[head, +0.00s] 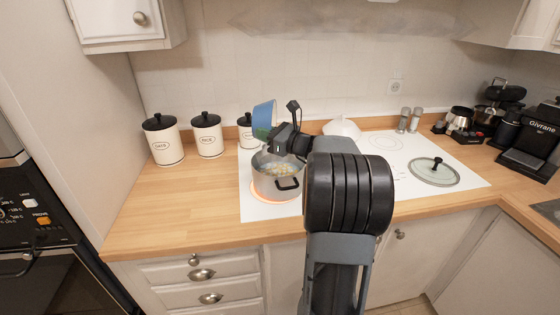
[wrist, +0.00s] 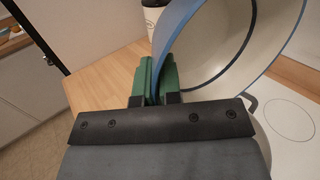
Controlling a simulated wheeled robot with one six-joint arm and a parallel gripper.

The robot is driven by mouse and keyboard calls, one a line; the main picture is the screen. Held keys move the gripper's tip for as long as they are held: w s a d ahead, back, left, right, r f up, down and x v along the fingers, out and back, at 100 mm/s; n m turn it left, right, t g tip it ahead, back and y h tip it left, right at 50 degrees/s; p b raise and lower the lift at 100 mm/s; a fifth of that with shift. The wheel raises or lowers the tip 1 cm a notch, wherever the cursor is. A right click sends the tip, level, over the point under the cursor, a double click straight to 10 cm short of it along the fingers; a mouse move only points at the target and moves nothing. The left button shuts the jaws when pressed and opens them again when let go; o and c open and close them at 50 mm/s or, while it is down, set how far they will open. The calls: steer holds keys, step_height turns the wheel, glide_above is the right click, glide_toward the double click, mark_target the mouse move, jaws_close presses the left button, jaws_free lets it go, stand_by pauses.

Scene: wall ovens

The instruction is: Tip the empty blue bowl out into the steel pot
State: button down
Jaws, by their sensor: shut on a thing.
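The blue bowl (head: 265,115) is tilted steeply on its side above the back of the steel pot (head: 270,188). In the wrist view the bowl (wrist: 182,22) shows a blue rim and a cream inside; the part of the inside I see is bare. My gripper (head: 262,134) is shut on the bowl's rim, and its green fingers (wrist: 156,80) pinch the wall in the wrist view. The pot stands on the hob with pale yellowish pieces (head: 280,170) in it and a dark handle in front. My arm hides part of the pot's right side.
The white hob (head: 262,211) glows orange around the pot's base. Lidded canisters (head: 162,140) stand at the back left. A glass lid (head: 434,172) lies on the hob's right, with shakers (head: 409,120) behind and coffee machines further right. The wooden counter at left front is clear.

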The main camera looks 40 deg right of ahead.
steer(key=shift+w+a+f+n+g+h+p, duration=2.5)
steer(key=shift+w+a+f+g+h+p, duration=2.2)
steer(key=shift+g+p, duration=2.2)
step_height(320, 180, up, 7)
steer(key=t+h+p, duration=0.1)
steer(key=shift+s+a+p, duration=0.25)
steer(key=shift+s+p, duration=0.1)
steer(key=shift+s, duration=0.05)
